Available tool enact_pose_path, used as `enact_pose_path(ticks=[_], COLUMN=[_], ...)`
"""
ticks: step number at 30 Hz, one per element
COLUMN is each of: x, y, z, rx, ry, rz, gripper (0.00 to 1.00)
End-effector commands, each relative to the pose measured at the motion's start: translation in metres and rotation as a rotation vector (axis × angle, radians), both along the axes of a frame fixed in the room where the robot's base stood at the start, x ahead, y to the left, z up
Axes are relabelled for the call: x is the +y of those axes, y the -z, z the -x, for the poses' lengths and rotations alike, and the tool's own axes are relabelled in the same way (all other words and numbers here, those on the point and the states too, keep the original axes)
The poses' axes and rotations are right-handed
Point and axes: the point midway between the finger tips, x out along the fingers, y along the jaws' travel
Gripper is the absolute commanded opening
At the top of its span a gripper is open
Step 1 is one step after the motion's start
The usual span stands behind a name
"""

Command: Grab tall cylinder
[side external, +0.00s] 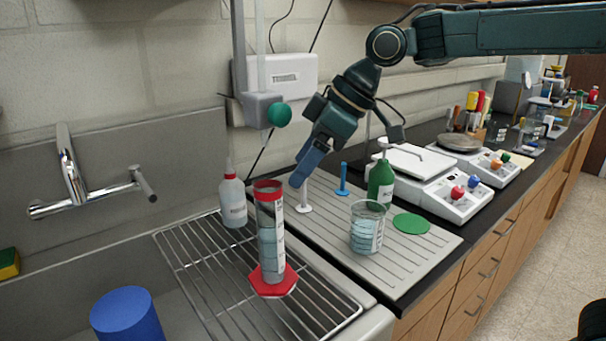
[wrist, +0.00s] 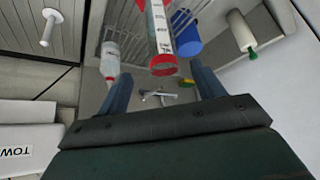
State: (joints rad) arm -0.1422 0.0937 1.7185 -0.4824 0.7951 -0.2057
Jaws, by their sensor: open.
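The tall cylinder (side external: 270,235) is a clear graduated cylinder with a red rim and a red hexagonal base. It stands upright on the wire rack at the sink's edge. My gripper (side external: 301,178) is above and to the right of it in the side view, with its blue fingers pointing down and left. In the wrist view, the fingers of my gripper (wrist: 161,75) are spread apart and empty. The cylinder (wrist: 160,28) shows between and beyond the fingertips, red rim nearest; its base is cut off at the picture's top.
A white squeeze bottle (side external: 233,202) stands close behind-left of the cylinder. A beaker (side external: 367,230), green bottle (side external: 381,185) and small white and blue stands are on the ribbed drainboard (side external: 420,245). A blue container (side external: 127,315) is in the sink. The wire rack's front is clear.

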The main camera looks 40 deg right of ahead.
Motion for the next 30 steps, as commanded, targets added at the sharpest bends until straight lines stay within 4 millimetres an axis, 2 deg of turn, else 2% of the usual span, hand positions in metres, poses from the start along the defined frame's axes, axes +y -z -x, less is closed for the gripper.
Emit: enact_pose_path(ticks=[3,9,22,30], x=[0.008,0.016,0.02,0.033], y=[0.017,0.036,0.045,0.069], z=[-0.007,-0.016,-0.02,-0.029], rx=[0.003,0.002,0.001,0.003], ry=[-0.001,0.0,0.0,-0.001], rz=[0.001,0.0,0.001,0.002], gripper=[0.68,0.68,0.68,0.68])
